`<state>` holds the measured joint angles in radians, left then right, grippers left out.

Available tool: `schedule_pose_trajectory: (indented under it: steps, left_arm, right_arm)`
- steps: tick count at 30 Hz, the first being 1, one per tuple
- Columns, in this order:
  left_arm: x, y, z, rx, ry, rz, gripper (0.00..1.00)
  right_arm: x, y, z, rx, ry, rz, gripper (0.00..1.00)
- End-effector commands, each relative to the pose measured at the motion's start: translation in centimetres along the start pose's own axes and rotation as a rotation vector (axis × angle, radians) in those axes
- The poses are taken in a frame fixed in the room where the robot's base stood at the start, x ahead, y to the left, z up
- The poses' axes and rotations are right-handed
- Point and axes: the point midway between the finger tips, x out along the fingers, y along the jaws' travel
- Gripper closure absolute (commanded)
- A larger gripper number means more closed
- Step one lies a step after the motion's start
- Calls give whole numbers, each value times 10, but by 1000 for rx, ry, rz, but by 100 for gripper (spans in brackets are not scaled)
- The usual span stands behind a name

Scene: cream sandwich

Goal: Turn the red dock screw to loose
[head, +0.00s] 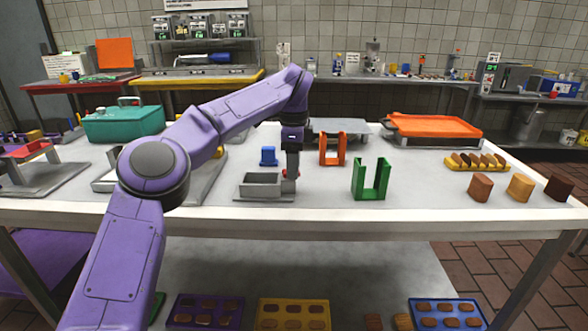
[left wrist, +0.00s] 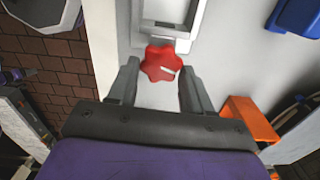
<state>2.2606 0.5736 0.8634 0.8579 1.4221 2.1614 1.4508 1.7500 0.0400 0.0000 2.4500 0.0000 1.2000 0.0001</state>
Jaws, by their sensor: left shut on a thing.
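The red dock screw (left wrist: 160,60) is a lobed red knob with a short white mark, at the near end of the grey dock (left wrist: 150,35) in the left wrist view. My left gripper (left wrist: 160,72) has one finger on each side of the knob and is shut on it. In the head view my left gripper (head: 291,170) points straight down at the right end of the grey dock (head: 260,190). My right gripper is not in view.
A blue block (head: 268,156) stands just behind the dock. An orange holder (head: 333,150) and a green holder (head: 370,180) stand to the right. A teal case (head: 124,122) is at the back left. The table front between dock and green holder is clear.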

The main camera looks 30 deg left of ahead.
Motion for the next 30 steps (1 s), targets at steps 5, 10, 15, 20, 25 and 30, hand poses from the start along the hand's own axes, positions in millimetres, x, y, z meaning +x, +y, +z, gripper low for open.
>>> schedule_pose_trajectory:
  steps: [5,10,15,20,25,30]
  left_arm:
    - [2,0,1,-36,-4,2,81]
    - [2,0,1,-46,-4,3,81]
    - [2,0,1,-46,-4,4,81]
    - [2,0,1,-45,-4,5,37]
    - [2,0,1,-44,-2,3,25]
    - [-1,0,-1,-42,-2,2,25]
  right_arm:
    - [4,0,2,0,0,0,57]
    - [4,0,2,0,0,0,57]
    - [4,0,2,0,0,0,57]
    - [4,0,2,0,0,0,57]
    - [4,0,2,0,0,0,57]
    - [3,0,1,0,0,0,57]
